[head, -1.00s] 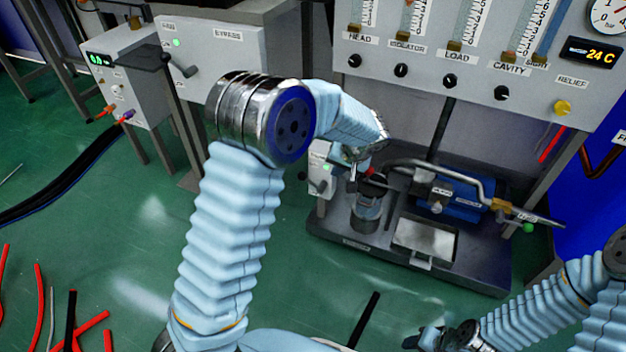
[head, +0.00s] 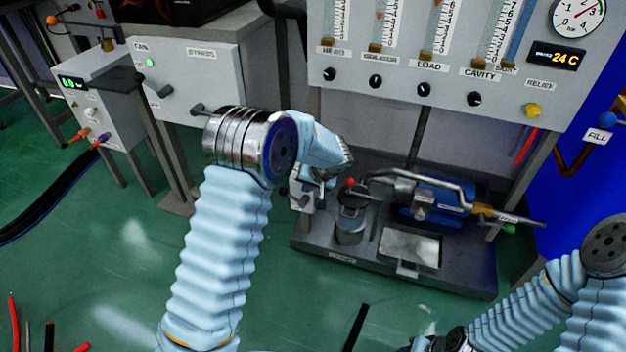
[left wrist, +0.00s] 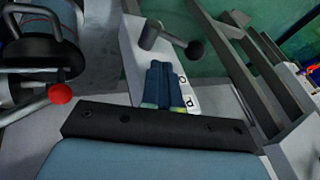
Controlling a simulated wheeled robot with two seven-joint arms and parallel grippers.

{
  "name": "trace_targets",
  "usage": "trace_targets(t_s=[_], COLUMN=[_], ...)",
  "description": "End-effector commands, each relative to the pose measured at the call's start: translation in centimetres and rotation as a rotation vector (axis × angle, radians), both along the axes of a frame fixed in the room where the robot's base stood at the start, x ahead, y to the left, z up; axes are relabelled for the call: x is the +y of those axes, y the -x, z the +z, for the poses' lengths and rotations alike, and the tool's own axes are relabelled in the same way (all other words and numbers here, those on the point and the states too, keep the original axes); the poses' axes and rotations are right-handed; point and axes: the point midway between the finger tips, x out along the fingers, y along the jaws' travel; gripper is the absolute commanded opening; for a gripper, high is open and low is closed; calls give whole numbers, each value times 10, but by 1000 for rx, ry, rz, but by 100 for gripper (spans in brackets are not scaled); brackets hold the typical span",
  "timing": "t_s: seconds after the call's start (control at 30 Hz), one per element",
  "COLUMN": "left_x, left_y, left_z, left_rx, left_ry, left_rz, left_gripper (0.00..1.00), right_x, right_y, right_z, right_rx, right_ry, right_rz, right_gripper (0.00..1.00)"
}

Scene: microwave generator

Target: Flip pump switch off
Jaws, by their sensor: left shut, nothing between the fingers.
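The pump switch box is a small pale box (head: 301,196) at the left end of the dark pump stand, largely hidden by my left gripper (head: 322,179) in the head view. In the left wrist view the box's pale labelled face (left wrist: 188,88) shows behind my shut blue fingers (left wrist: 164,68). A grey lever with a dark ball knob (left wrist: 194,50) stands just beyond the fingertips. A greenish spot shows beside the fingers. I cannot tell whether the fingers touch the box or lever. My right gripper (head: 432,341) is partly visible at the bottom edge, and its jaws are unclear.
The pump stand (head: 345,258) carries a round vessel (head: 350,225), a red ball knob (head: 350,182), a blue pump (head: 430,197) and curved pipes. The flow-meter panel (head: 380,105) rises behind. Loose hoses lie on the green floor at lower left, which is otherwise mostly open.

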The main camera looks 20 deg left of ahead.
Motion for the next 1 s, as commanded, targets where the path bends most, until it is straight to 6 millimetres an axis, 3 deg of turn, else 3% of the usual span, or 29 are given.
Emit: trace_targets(t_s=[0.07,0.33,1.0], left_x=[7,38,45], left_y=[-4,1,1], left_z=[-15,-23,-24], left_rx=[3,1,-1], left_ry=[0,0,36], left_rz=[1,2,3], left_gripper=[0,0,0], right_x=[0,0,0], right_y=[0,0,0], right_z=[-1,0,2], right_rx=[0,0,0], right_ry=[0,0,0], right_rz=[0,0,0], right_gripper=[43,43,43])
